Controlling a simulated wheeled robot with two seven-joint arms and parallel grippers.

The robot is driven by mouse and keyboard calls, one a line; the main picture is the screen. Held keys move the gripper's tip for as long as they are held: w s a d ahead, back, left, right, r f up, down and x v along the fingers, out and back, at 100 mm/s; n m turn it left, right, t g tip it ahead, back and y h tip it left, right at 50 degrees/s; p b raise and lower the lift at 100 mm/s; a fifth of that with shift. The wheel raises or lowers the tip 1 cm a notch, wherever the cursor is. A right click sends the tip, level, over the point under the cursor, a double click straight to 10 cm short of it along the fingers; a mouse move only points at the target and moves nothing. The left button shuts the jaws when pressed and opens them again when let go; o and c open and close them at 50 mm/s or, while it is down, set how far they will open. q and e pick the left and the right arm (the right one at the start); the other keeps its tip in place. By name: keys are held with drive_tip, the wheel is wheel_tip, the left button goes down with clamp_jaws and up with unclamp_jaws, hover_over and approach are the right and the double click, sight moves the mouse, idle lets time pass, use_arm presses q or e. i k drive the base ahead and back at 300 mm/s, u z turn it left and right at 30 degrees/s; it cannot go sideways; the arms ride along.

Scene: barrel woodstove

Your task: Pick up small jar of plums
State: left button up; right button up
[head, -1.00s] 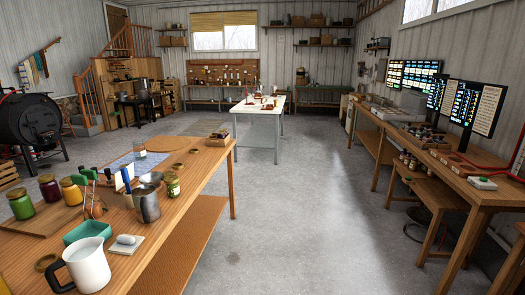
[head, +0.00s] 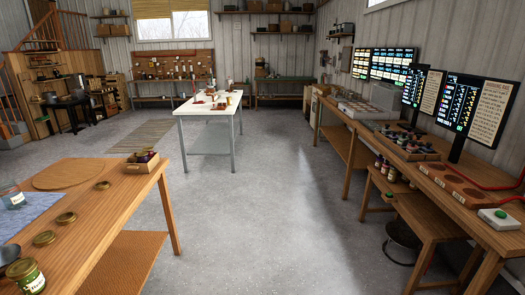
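I cannot pick out with certainty a small jar of plums. A small wooden crate (head: 141,163) at the far right corner of the near-left table holds small dark purple things, perhaps jars, too small to tell. A green jar with a gold lid and pale label (head: 27,276) stands at the bottom left on that table. A clear glass jar (head: 12,197) stands on a blue cloth at the left edge. Neither of my grippers is in view.
The near-left wooden table (head: 100,215) also bears several loose gold lids and a round board (head: 68,174). A white table (head: 208,105) stands ahead. A long workbench (head: 440,190) with screens runs along the right. The concrete floor between (head: 255,210) is clear.

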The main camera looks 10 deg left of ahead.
sight(143, 156)
drive_tip(key=i, duration=3.2)
drive_tip(key=u, duration=1.45)
